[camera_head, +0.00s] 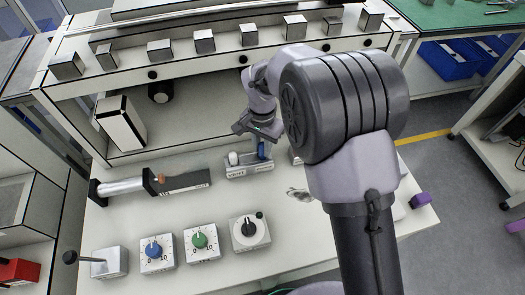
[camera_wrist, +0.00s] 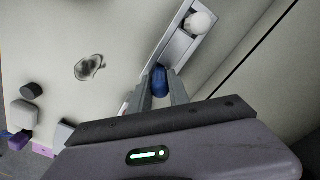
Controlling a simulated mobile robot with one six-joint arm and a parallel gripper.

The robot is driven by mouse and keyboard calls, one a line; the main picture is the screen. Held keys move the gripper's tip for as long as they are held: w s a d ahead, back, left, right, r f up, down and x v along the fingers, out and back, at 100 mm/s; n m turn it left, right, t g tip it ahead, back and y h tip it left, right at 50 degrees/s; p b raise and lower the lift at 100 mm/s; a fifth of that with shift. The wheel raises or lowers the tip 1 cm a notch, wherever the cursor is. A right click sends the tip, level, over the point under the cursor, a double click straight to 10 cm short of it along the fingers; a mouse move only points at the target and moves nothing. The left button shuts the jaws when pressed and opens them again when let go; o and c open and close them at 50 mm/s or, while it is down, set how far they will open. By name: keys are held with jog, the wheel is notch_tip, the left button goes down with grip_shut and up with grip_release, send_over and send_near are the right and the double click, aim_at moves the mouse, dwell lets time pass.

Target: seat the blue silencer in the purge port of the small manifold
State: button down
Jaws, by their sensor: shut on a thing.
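The small manifold (camera_head: 248,168) is a pale grey block with a dark label on its front, standing on the white bench. A white rounded plug (camera_head: 233,158) stands upright at its left end. The blue silencer (camera_head: 262,150) is upright over the manifold's right part. My gripper (camera_head: 261,138) is shut on the silencer from above. In the wrist view the blue silencer (camera_wrist: 159,82) sits between my two fingers, in line with the manifold (camera_wrist: 178,46) and the white plug (camera_wrist: 201,22). The purge port is hidden under the silencer, so I cannot tell how deep it sits.
A cylinder with a dark bar (camera_head: 180,182) lies left of the manifold. A blue dial (camera_head: 155,250), a green dial (camera_head: 201,241) and a black knob (camera_head: 249,231) stand in front. A small clear-grey object (camera_head: 299,194) lies to the right. A shelf rises behind.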

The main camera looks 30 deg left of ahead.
jog(key=shift+f, duration=0.9)
jog(key=shift+r, duration=0.2)
jog(key=shift+f, duration=0.1)
jog(key=c, duration=1.2)
grip_release()
jog(key=shift+c, duration=0.2)
